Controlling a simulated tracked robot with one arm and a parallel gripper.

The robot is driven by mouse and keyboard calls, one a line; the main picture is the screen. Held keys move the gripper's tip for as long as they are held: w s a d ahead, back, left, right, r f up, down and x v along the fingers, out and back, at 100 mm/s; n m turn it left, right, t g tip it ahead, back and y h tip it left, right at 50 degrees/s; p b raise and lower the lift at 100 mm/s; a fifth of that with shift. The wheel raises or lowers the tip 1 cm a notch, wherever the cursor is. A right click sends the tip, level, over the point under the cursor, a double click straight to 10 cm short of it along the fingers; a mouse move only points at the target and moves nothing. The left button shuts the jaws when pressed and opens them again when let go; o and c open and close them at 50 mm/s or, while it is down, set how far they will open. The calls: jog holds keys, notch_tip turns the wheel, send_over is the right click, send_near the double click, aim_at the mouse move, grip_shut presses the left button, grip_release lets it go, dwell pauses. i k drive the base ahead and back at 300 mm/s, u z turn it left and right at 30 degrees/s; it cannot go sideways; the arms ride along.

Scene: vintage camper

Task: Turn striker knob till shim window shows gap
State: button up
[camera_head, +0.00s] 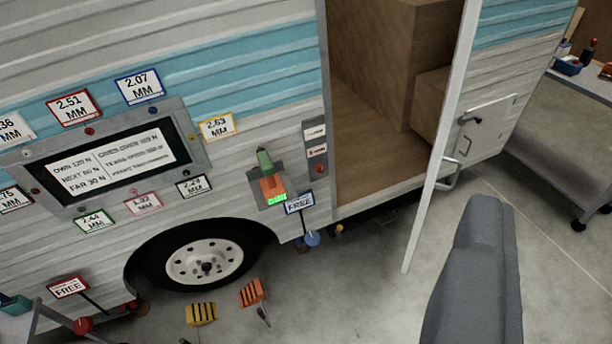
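A small device with a green knob-like top (264,160), an orange block (271,188) and a lit green display (277,200) is mounted on the camper wall left of the doorway. The display text is too small to read surely. A blue round knob (312,239) sits below a blue-edged FREE sign (300,203). A red round knob (82,325) is at the lower left. I cannot tell which is the striker knob or the shim window. A grey part of mine, seemingly my gripper (478,270), shows at the lower right, apart from all these. Its opening is not visible.
The camper doorway (370,130) stands open, with its white-edged door (440,150) swung outward. A wall panel (110,160) has several MM tags around it. Yellow (201,314) and orange (252,292) striped blocks lie by the wheel (205,262).

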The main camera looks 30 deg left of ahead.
aim_at(319, 167)
jog(key=u, duration=0.1)
jog(key=i, duration=1)
jog(key=z, duration=0.1)
